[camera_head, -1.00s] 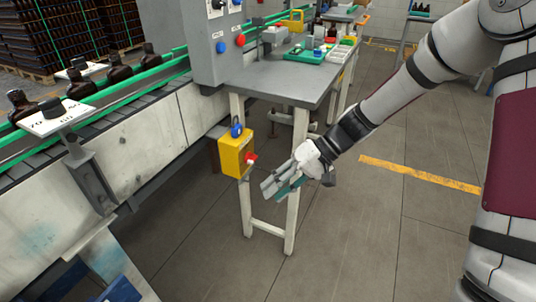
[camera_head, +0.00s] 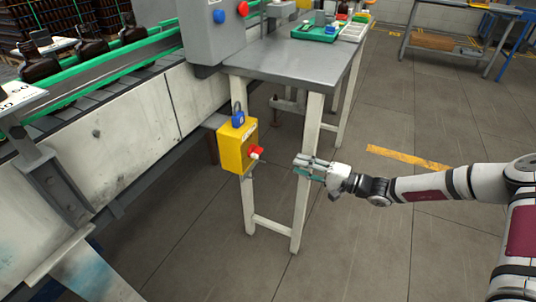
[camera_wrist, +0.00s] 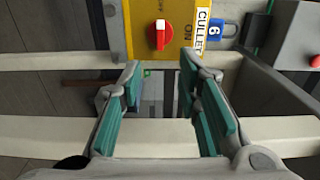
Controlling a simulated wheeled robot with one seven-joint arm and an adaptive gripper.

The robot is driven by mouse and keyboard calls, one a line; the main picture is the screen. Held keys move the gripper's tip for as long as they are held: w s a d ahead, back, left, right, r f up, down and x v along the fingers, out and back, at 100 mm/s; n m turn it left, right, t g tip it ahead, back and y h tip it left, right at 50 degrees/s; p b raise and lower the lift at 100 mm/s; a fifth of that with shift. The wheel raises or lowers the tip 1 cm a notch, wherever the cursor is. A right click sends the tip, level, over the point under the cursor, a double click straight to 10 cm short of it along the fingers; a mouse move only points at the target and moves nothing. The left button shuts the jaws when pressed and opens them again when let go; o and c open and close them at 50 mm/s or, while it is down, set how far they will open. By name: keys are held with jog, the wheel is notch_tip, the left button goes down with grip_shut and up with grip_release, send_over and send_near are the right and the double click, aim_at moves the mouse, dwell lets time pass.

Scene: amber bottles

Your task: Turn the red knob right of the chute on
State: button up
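The red knob (camera_head: 256,151) sits on the front of a yellow box (camera_head: 231,150) beside the bench leg. In the wrist view the knob (camera_wrist: 160,36) is at the top, its raised bar running up and down the picture. The word ON is printed to its right, beside a CULLET label (camera_wrist: 202,26). My gripper (camera_head: 298,164) is to the right of the box in the head view, its fingers pointing left towards it, apart from the knob. In the wrist view the teal-padded fingers (camera_wrist: 160,82) are spread, with nothing held between them.
A blue padlock (camera_head: 238,119) hangs at the top of the box. The grey bench top (camera_head: 290,62) is above, with white legs (camera_head: 301,205) close to my gripper. A grey cabinet (camera_head: 200,40) and conveyor stand left. Open floor lies to the right.

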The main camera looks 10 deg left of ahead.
aim_at(260, 153)
jog(key=b+x, duration=0.2)
jog(key=x, duration=1.1)
jog(key=shift+a, duration=0.2)
grip_shut()
